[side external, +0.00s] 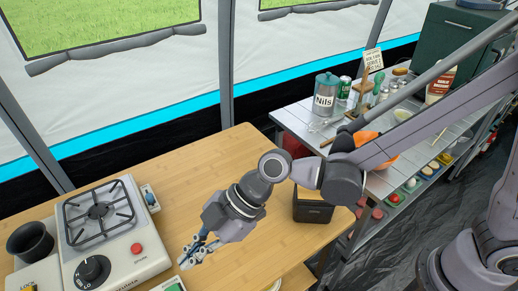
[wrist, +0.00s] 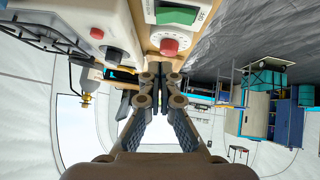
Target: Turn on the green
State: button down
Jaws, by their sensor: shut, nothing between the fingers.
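A green rocker switch (wrist: 176,15) on a small white panel shows at the top of the wrist view, with a red knob (wrist: 169,47) beside it. In the side external view, only part of the green switch (side external: 175,287) shows at the bottom edge. My gripper (side external: 188,260) is above the wooden table, just behind the switch box and right of the stove. In the wrist view, my gripper's fingers (wrist: 157,80) are together and empty, apart from the switch. I cannot tell which way the switch is set.
A white camping stove (side external: 110,225) with a black knob (side external: 92,270) and a red button (side external: 136,248) stands left of my gripper. A dark pot (side external: 30,240) is at the far left. A dark box (side external: 313,207) stands at the table's right. The wooden table's middle (side external: 200,180) is clear.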

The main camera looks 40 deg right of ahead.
send_over(170, 290)
jog(key=s+d, duration=0.1)
jog(key=d, duration=0.1)
notch_tip(170, 290, down, 4)
jog(key=shift+f, duration=0.25)
notch_tip(170, 290, down, 2)
jog(key=shift+w+d+f, duration=0.1)
jog(key=shift+w+f, duration=0.1)
jog(key=shift+f, duration=0.6)
jog(key=shift+w+f+g, duration=0.25)
jog(key=shift+f+g, duration=0.1)
jog(key=shift+g, duration=0.05)
jog(key=shift+s, duration=0.2)
jog(key=shift+s+r, duration=0.3)
jog(key=shift+s, duration=0.3)
